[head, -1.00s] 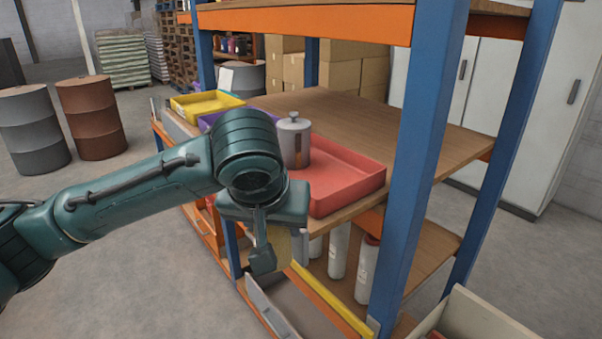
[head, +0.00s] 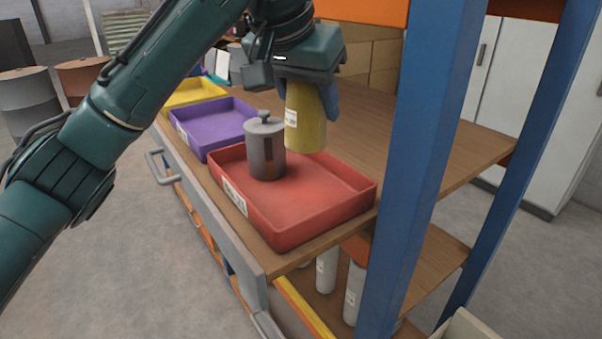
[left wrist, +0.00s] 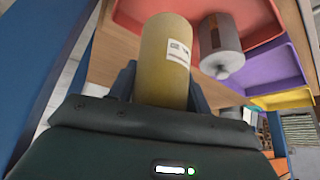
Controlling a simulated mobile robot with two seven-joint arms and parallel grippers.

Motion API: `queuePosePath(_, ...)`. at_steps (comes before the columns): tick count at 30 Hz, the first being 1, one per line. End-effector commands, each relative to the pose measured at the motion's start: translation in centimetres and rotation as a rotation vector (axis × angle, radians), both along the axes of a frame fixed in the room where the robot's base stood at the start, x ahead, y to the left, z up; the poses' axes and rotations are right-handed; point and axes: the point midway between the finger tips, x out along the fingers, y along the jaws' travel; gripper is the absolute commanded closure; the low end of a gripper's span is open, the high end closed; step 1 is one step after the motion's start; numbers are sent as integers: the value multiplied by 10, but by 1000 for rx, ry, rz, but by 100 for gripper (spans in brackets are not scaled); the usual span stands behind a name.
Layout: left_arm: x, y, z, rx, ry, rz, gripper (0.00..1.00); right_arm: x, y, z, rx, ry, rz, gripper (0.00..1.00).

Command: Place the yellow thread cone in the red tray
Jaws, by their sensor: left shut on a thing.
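The yellow thread cone (head: 306,118) hangs upright in my left gripper (head: 312,95), which is shut on its upper part. The cone is in the air, above or just behind the back part of the red tray (head: 315,206); its exact height is hard to tell. In the left wrist view the cone (left wrist: 165,62) sits between the fingers with a white label showing. A grey canister (head: 265,148) with a knobbed lid stands in the red tray's far left part. It also shows in the left wrist view (left wrist: 219,45). My right gripper is not in view.
A purple tray (head: 212,124) and a yellow tray (head: 190,93) stand beyond the red tray on the wooden shelf (head: 455,150). A blue upright (head: 422,140) rises right of the red tray. The red tray's near right part is empty. White bottles (head: 354,290) stand below.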

Motion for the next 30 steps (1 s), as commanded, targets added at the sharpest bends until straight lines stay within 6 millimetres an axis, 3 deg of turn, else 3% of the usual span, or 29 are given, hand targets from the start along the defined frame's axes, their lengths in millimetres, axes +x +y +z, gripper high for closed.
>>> queuePosePath(3, 0, -1, -3, 0, 1, -12, 77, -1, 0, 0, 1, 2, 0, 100)
queuePosePath(11, 0, 0, -49, -1, 3, -13, 77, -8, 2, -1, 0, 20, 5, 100)
queuePosePath(24, 0, 0, -95, 0, 1, -11, 77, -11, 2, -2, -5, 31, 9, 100)
queuePosePath(30, 0, -1, -97, -1, -1, -12, 77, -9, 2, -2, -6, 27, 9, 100)
